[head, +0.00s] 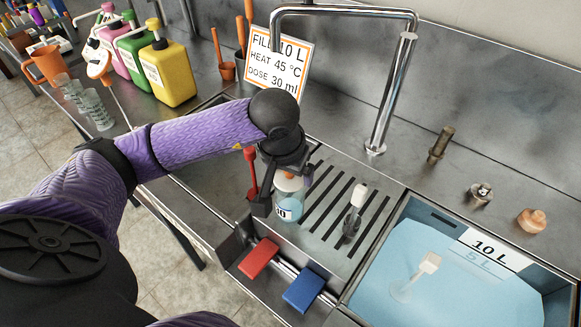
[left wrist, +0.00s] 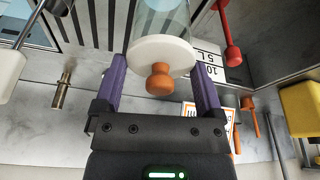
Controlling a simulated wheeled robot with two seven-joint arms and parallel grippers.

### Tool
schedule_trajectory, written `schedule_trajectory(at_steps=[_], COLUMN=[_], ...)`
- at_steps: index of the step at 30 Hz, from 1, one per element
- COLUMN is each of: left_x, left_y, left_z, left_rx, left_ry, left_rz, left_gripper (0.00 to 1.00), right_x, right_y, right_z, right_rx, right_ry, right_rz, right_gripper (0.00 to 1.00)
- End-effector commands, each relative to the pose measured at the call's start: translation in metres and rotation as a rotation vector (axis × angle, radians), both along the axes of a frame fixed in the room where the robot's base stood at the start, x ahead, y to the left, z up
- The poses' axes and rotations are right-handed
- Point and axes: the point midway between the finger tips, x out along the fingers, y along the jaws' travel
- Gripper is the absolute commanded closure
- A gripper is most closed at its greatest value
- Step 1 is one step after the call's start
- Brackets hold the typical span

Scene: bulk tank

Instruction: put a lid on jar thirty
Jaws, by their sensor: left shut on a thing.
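Jar thirty (head: 289,211) is a clear jar with bluish contents and a "30" label. It stands at the left end of the slotted drainboard. A white lid with an orange knob (left wrist: 160,52) is at the jar's mouth; the lid also shows in the head view (head: 290,184). My left gripper (head: 283,192) is shut on the lid, with its purple fingers at opposite sides of the rim in the left wrist view (left wrist: 162,88). The jar's glass shows directly beyond the lid. I cannot tell whether the lid is fully seated. My right gripper is not in view.
A red-handled tool (head: 250,168) is close left of the jar. A white-headed tool (head: 355,208) is on the drainboard to the right. A red block (head: 258,259) and blue block (head: 303,289) sit in front. The water-filled sink (head: 470,300) is at right, the tap (head: 385,95) behind.

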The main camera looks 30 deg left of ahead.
Motion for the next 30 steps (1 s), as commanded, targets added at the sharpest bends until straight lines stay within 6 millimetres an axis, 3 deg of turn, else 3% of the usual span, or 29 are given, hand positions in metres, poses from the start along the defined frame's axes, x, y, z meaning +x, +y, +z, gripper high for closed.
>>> schedule_trajectory(at_steps=[5, 14, 15, 16, 23, 26, 30], left_x=[0.000, 0.000, 0.000, 0.000, 0.000, -0.003, -0.013], left_y=[0.000, 0.000, 0.000, 0.000, 0.000, 0.000, -0.002], left_z=[-0.015, -0.016, -0.015, -0.015, -0.014, 0.002, 0.039], left_rx=[0.000, -0.001, 0.000, 0.000, 0.000, 0.000, 0.000], left_ry=[0.001, 0.000, 0.000, 0.000, 0.000, -0.005, -0.007], left_rz=[-0.001, 0.000, 0.000, 0.000, 0.000, 0.000, -0.002], left_gripper=[0.67, 0.67, 0.05, 0.00, 0.00, 0.00, 0.00], right_x=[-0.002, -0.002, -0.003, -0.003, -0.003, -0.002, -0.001], right_y=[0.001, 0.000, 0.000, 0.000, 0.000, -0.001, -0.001], right_z=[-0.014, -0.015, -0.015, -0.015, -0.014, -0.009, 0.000], right_rx=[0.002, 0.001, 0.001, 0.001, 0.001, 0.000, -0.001], right_ry=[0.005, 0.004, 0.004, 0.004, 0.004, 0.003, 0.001], right_rz=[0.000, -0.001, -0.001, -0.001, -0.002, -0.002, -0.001], right_gripper=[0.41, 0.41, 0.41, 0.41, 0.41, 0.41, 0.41])
